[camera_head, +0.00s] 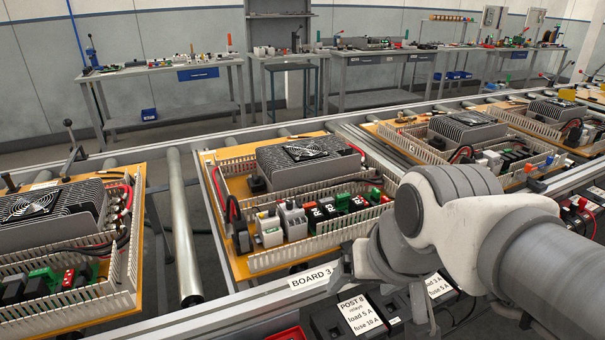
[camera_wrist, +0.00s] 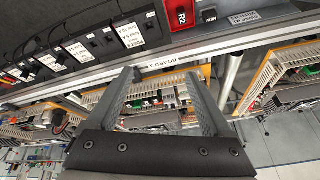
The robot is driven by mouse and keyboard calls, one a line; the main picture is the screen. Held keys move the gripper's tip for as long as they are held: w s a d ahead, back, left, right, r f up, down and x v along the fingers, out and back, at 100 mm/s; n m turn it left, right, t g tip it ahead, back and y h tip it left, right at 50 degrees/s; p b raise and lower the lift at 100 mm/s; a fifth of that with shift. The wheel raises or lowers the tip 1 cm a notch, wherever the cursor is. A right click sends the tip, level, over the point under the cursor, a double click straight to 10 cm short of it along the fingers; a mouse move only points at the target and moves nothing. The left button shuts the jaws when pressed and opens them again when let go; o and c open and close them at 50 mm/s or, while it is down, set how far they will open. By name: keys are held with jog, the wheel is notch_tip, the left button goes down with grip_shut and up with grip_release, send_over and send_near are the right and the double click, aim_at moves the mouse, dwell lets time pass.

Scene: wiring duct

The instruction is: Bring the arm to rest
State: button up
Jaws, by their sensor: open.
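My arm reaches in from the right in the head view. My gripper (camera_wrist: 163,76) shows in the wrist view with its two dark fingers spread apart and nothing between them. In the head view the gripper is mostly hidden behind the arm, just in front of the board labelled BOARD 3 (camera_head: 238,268). In the wrist view the BOARD 3 label (camera_wrist: 178,61) and the rail edge lie just past the fingertips.
BOARD 3 carries a grey finned unit with a fan (camera_head: 308,163), slotted white ducts and several modules. Another board (camera_head: 140,215) is at left, more at right. Rollers (camera_head: 183,230) lie between boards. Benches stand behind.

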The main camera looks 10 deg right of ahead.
jog(key=shift+s+d+r+n+t+h, duration=0.15)
jog(key=shift+s+d+r+n, duration=0.15)
jog(key=shift+s, duration=0.15)
jog(key=shift+s+d+r+n+t+h, duration=0.15)
jog(key=shift+s+d+r+n, duration=0.15)
jog(key=shift+s, duration=0.1)
notch_tip(320, 180, up, 15)
jog(key=p, duration=1.4)
jog(key=shift+f+p, duration=0.2)
jog(key=shift+p, duration=0.2)
jog(key=shift+a, duration=0.1)
